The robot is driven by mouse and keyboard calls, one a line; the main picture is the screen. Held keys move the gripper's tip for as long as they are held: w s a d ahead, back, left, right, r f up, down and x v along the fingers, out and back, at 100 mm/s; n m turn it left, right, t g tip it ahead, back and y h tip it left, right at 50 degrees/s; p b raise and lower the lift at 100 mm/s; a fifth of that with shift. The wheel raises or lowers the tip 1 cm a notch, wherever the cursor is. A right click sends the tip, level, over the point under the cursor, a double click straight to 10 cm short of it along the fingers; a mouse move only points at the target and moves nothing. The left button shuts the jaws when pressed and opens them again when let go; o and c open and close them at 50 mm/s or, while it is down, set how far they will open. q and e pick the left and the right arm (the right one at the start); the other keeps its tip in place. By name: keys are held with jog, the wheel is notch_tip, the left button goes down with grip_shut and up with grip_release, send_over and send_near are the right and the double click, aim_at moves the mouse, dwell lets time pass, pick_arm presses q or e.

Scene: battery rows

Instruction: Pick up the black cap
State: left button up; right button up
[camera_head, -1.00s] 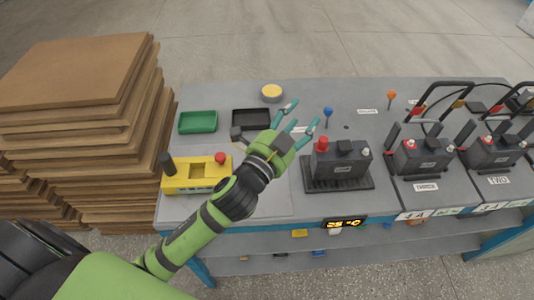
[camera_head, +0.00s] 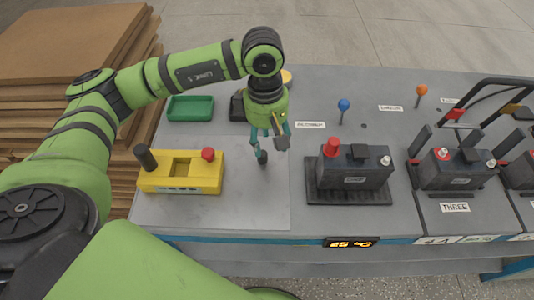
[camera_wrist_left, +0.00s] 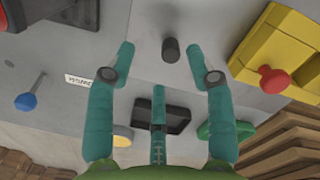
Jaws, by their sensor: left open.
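The black cap (camera_wrist_left: 170,48) is a short dark cylinder standing on the grey bench top, seen in the left wrist view between and beyond my fingertips. In the head view it shows as a small dark piece (camera_head: 263,157) just below my left gripper (camera_head: 270,147). The left gripper points down over the bench, open and empty; in the left wrist view its teal fingers (camera_wrist_left: 164,75) are spread on either side of the cap. The head view does not show clearly how high the fingertips are. My right gripper is not in view.
A yellow box (camera_head: 182,184) with a red button and black post stands left of the cap. A black battery (camera_head: 354,182) on a base stands to the right. A green tray (camera_head: 190,108) lies behind, beside a partly hidden black tray (camera_head: 237,107). Bench around the cap is clear.

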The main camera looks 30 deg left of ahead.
aim_at(262, 152)
pick_arm(q)
jog(key=shift+w+a+f+y, duration=0.2)
jog(key=shift+a+y, duration=0.2)
jog(key=shift+a, duration=0.35)
jog(key=shift+a+f, duration=0.1)
jog(key=shift+f, duration=0.15)
notch_tip(262, 152, down, 5)
jog(key=shift+a+f+p, duration=0.15)
jog(key=shift+f+p, duration=0.05)
jog(key=shift+p, duration=1)
jog(key=shift+f, duration=0.4)
jog(key=shift+c, duration=0.4)
jog(key=c, duration=0.8)
